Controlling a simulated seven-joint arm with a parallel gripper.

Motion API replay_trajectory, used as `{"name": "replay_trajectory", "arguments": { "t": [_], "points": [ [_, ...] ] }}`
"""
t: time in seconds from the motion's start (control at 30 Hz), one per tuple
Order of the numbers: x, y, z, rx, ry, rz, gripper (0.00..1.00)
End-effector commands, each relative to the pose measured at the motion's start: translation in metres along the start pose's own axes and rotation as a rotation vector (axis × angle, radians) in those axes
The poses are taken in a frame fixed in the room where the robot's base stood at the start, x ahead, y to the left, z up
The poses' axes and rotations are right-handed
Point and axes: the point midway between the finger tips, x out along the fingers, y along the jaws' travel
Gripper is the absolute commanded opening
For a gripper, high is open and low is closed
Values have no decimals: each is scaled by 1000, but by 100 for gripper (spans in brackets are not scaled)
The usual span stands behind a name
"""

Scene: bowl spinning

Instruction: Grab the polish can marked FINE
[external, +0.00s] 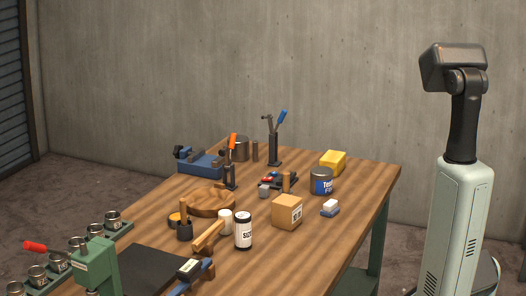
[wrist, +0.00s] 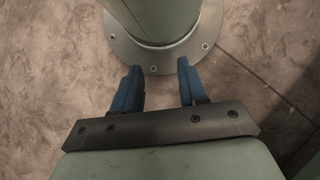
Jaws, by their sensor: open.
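No label reading a whole FINE can be made out. In the external view, a grey can with a blue label (external: 321,182) stands toward the right side of the wooden table; its lettering is only partly legible, with a second line that seems to start "FI". A dark jar with a white label (external: 243,232) stands upright nearer the front.
Upright tools (external: 274,140) with coloured handles stand behind. The table's right edge strip (external: 372,190) is clear.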

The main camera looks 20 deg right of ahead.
Motion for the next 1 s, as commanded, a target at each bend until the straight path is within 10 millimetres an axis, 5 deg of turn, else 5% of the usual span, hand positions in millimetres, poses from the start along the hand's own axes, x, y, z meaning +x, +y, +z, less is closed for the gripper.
{"name": "replay_trajectory", "arguments": {
  "t": [0.2,0.8,1.0],
  "points": [
    [0,0,0,0,0,0,44],
    [0,0,0,0,0,0,100],
    [0,0,0,0,0,0,100]
  ]
}}
